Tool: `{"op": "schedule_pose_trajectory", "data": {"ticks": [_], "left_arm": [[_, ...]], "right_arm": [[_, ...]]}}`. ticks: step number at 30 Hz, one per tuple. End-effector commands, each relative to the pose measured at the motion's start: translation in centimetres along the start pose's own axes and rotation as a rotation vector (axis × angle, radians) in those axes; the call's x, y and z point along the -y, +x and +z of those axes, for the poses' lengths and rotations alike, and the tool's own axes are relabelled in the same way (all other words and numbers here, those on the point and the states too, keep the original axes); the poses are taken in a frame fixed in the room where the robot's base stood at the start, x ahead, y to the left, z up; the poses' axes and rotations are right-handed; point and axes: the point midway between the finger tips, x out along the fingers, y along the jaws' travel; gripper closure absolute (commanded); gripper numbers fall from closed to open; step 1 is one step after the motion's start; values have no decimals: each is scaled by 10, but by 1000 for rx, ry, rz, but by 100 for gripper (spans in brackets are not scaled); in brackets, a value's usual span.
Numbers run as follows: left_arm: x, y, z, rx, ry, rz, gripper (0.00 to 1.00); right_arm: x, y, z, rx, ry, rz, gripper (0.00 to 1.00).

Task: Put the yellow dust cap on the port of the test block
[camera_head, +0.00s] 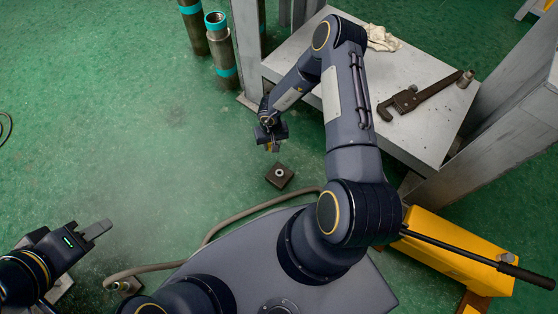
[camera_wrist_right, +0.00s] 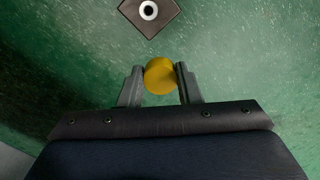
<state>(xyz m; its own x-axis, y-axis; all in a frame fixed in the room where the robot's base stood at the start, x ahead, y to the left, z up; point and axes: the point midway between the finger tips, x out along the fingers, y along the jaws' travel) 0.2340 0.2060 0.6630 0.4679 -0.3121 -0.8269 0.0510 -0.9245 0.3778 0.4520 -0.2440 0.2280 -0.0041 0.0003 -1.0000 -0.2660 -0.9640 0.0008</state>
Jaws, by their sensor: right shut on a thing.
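The test block (camera_head: 280,176) is a small dark block on the green floor, with a light ring-shaped port on its top face. It also shows at the top of the right wrist view (camera_wrist_right: 149,14), apart from the cap. My right gripper (camera_head: 270,144) is shut on the yellow dust cap (camera_wrist_right: 160,76), which sits between its two fingertips. In the head view the gripper is above and left of the block, and only a bit of the cap shows. My left gripper (camera_head: 98,230) is at the lower left, away from the block; its finger spacing is unclear.
A grey bench (camera_head: 413,135) at upper right carries a pipe wrench (camera_head: 420,96) and a pale rag (camera_head: 382,38). Pipes with teal bands (camera_head: 221,50) stand at the back. A hose (camera_head: 240,213) lies below the block. A yellow pump unit (camera_head: 455,250) stands at lower right.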

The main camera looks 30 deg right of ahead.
Motion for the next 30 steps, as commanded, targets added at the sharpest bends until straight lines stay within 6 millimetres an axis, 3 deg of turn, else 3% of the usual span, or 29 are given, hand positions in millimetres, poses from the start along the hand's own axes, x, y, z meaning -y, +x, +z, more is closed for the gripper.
{"op": "schedule_pose_trajectory", "data": {"ticks": [1,3,6,26,30], "left_arm": [[1,2,1,0,0,0,64],[1,3,1,0,0,0,64],[2,3,2,0,0,0,64],[-2,-4,-2,0,0,0,64],[2,5,2,0,0,0,64]], "right_arm": [[-4,17,15,5,-26,4,94],[-9,33,28,3,-46,2,94],[-14,45,41,-1,-63,2,94],[-16,47,49,0,-67,-2,94],[-16,60,49,1,-68,-2,94]]}}
